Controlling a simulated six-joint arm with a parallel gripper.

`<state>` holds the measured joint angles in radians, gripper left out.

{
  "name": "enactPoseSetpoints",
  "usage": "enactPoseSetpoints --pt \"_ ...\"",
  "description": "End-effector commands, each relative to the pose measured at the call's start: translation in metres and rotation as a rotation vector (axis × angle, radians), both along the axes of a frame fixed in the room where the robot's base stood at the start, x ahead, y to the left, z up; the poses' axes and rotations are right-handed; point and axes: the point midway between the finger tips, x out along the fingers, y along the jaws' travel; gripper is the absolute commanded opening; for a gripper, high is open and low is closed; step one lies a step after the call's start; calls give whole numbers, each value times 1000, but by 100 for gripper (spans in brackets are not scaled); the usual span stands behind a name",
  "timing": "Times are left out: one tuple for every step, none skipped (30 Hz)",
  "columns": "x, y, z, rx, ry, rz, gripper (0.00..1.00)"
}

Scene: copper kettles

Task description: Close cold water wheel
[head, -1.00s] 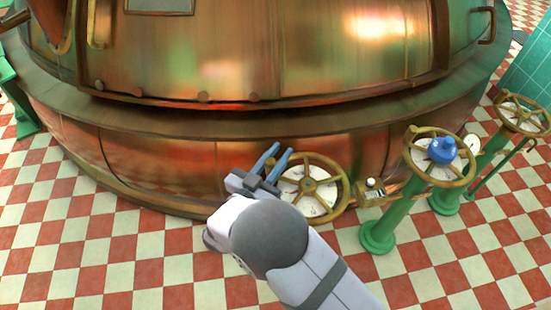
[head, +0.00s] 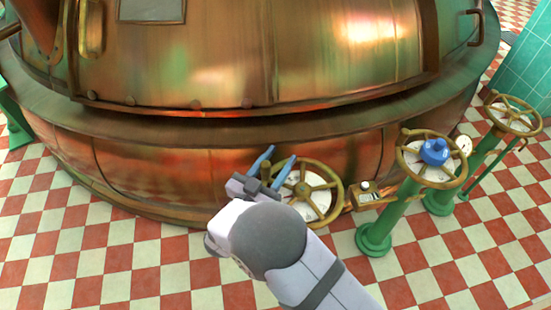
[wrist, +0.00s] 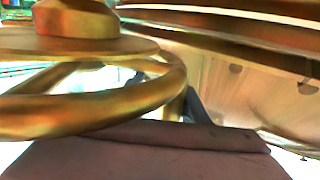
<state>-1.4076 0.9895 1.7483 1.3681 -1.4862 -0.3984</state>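A brass handwheel with a blue hub (head: 435,151) stands on a green pedestal (head: 390,215) at the right in the head view, over a white dial. Another brass handwheel (head: 304,190) with a plain brass hub and a white dial sits low against the kettle. My gripper (head: 274,166) is at the left side of this plain wheel, its two blue fingers apart. The right finger overlaps the wheel's rim in the picture. In the wrist view a brass wheel rim (wrist: 110,108) fills the left, close to the dark fingers and partly hiding them. I cannot tell whether they touch it.
The large copper kettle (head: 150,165) rises right behind my gripper. A small brass box (head: 366,193) sits between the two nearer wheels. A third brass wheel (head: 513,115) stands on a green pedestal at the far right. The checkered floor (head: 90,250) is clear at the front left.

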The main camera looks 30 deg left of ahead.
Motion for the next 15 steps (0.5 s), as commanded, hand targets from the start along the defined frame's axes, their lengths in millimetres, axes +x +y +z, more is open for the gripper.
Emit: enactPoseSetpoints --pt "0 0 0 -1 1 0 39" --pt "0 0 0 -1 1 0 39" --pt "-1 0 0 0 1 1 39" --pt "-1 1 0 0 1 2 39" --pt "-1 1 0 1 1 3 39" --pt "-1 1 0 1 1 3 39" --pt "-2 1 0 1 1 4 39" --pt "-4 2 0 1 1 5 39" --pt "-6 2 0 1 1 6 39" --pt "-9 2 0 1 1 8 39" --pt "-11 2 0 1 1 8 39" --pt "-15 2 0 1 2 8 39" --pt "-19 2 0 1 2 8 39" --pt "-23 2 0 1 2 9 39" --pt "-29 1 1 1 1 9 39"
